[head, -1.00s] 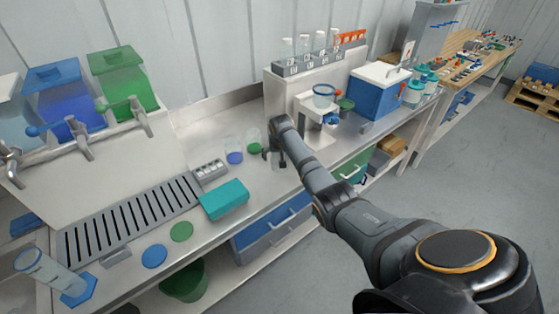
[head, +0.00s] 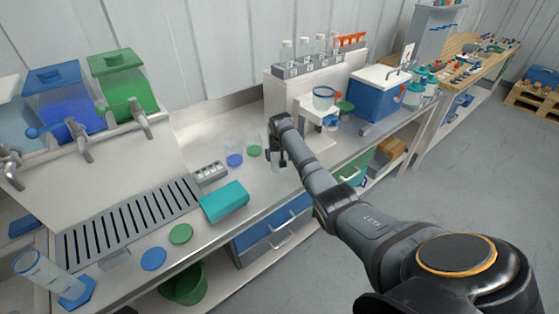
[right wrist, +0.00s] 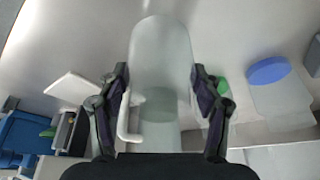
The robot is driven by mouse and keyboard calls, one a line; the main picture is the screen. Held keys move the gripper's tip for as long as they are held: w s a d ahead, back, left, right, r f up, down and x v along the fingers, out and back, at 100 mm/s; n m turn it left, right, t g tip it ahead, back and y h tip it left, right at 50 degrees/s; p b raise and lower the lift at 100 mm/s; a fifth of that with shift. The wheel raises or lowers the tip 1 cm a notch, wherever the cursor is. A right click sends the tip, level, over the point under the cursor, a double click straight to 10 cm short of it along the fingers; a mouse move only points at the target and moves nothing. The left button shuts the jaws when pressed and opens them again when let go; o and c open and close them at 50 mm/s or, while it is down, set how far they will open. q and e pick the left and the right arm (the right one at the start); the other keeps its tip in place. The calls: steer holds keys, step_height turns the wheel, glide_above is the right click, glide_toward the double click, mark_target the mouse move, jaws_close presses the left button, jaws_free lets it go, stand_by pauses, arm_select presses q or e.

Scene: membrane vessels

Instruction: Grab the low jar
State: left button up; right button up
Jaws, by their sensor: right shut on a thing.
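My right gripper (head: 277,160) is low over the steel bench, its fingers on either side of a clear, colourless jar (head: 278,168). In the right wrist view the jar (right wrist: 160,65) fills the space between the two fingers (right wrist: 162,100), which are shut on it. In the head view the jar is partly hidden by the fingers, and I cannot tell whether it touches the bench. My left gripper is not in view.
A teal box (head: 224,202) and a small grey rack (head: 210,173) lie to the left. A white stand with a blue-rimmed cup (head: 324,97) is close behind on the right, before a bottle shelf (head: 305,69). The bench's front edge is near.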

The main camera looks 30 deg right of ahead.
steer(key=shift+w+r+b, duration=0.1)
steer(key=shift+r+b, duration=0.3)
steer(key=shift+r, duration=0.5)
steer(key=s+d+r+b, duration=0.2)
steer(key=s+r, duration=0.8)
steer(key=s, duration=0.4)
steer(key=shift+d+b, duration=0.2)
steer(key=shift+b, duration=0.15)
